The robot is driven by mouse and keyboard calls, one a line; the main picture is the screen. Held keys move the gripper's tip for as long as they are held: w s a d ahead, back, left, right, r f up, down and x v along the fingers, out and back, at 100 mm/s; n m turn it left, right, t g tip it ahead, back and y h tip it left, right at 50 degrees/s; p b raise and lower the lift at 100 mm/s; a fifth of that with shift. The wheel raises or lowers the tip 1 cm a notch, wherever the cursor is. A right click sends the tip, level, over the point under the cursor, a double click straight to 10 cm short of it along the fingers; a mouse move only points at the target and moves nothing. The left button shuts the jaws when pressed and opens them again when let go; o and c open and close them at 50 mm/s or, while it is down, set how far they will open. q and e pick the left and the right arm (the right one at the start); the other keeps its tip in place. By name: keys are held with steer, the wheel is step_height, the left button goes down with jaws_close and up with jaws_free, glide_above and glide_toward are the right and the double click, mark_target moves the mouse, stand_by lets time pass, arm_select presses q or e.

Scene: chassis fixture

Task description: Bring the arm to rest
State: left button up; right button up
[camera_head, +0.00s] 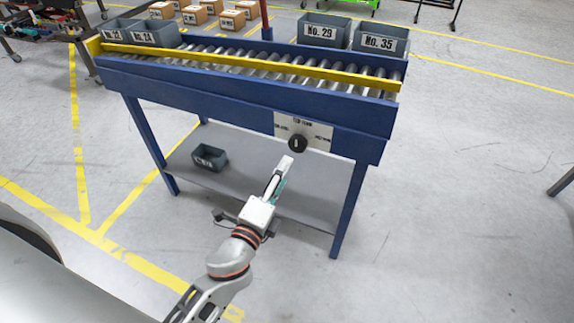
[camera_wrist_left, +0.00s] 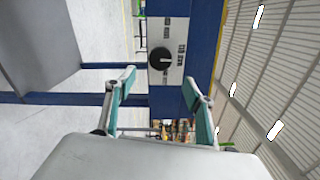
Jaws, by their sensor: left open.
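My left arm reaches in from the bottom of the head view. Its gripper (camera_head: 281,172) is in front of the conveyor's control panel (camera_head: 318,133), just below and left of the black knob (camera_head: 297,143). In the left wrist view the gripper (camera_wrist_left: 160,90) is open, with its two teal-lined fingers spread apart and nothing between them. The black knob also shows there (camera_wrist_left: 160,60), ahead of the fingers on the pale panel. I cannot tell the exact gap between fingertips and knob. My right gripper is in neither view.
The blue roller conveyor (camera_head: 240,85) carries grey bins (camera_head: 323,30) at both ends. A small grey bin (camera_head: 209,157) sits on its lower shelf (camera_head: 300,200). Cardboard boxes (camera_head: 195,14) stand behind. The floor (camera_head: 470,200) to the right is mostly clear.

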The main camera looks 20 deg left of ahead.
arm_select(q)
steer(key=shift+s, duration=0.3)
stand_by(0.4)
steer(key=s+f+n+g+h+p, duration=0.1)
steer(key=s+f+n+g+p, duration=0.2)
steer(key=s+f+n, duration=0.4)
steer(key=s+f+n+g+h+p, duration=0.1)
steer(key=s+f+n+g+p, duration=0.3)
steer(key=s, duration=1)
step_height(320, 180, down, 3)
steer(key=n, duration=0.5)
steer(key=shift+a+f+g+p, duration=0.2)
steer(key=shift+a+g+p, duration=0.1)
steer(key=shift+p, duration=0.1)
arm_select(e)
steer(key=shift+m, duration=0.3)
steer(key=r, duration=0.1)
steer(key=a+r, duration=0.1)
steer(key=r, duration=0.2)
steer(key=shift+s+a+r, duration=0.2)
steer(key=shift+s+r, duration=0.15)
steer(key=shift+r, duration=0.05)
arm_select(q)
steer(key=shift+w, duration=0.1)
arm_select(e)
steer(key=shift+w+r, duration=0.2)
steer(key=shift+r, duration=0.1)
